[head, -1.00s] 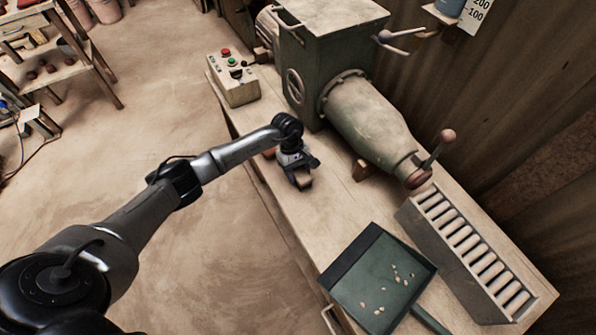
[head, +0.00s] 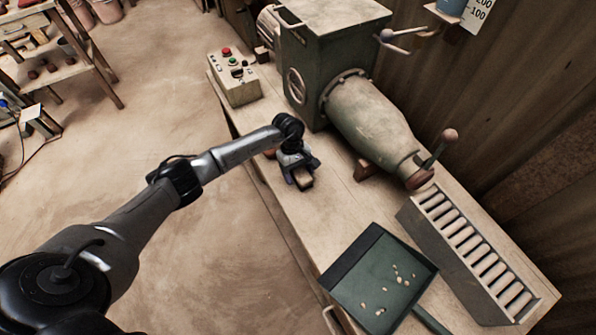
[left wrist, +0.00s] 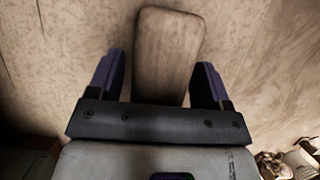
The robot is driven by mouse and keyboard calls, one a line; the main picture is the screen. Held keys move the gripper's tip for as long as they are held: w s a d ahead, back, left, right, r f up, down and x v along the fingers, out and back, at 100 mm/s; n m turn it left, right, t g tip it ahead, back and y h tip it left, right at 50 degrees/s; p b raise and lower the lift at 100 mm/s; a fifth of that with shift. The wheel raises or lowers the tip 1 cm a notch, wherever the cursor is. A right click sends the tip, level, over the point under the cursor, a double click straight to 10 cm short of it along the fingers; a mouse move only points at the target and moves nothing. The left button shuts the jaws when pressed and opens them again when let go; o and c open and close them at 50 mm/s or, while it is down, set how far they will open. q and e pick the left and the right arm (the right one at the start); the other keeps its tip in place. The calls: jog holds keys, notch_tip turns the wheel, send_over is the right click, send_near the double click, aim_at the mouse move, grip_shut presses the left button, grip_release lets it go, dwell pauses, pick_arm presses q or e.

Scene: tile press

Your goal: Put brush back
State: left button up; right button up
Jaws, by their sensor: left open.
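The brush shows as a worn wooden block (left wrist: 168,30) in the left wrist view, lying on the bench top between my left fingers. It also shows in the head view (head: 305,184) near the bench's front edge, partly covered by my gripper. My left gripper (head: 301,178) points down over it. In the left wrist view my left gripper (left wrist: 158,65) is open, one finger on each side of the block, with gaps visible on both sides. The bristles are hidden. My right gripper is not in view.
A green dustpan (head: 350,270) with several pale crumbs lies on the bench (head: 335,215). A slotted rack (head: 415,225) stands right of it. The green press (head: 335,60) with its barrel (head: 370,120) stands behind my gripper. A button box (head: 238,88) sits at the bench's far left.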

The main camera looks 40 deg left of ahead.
pick_arm(q)
jog(key=shift+d+r, duration=0.1)
jog(key=shift+r, duration=0.05)
jog(key=p+v, duration=0.1)
jog(key=v, duration=1.1)
jog(key=shift+p, duration=0.4)
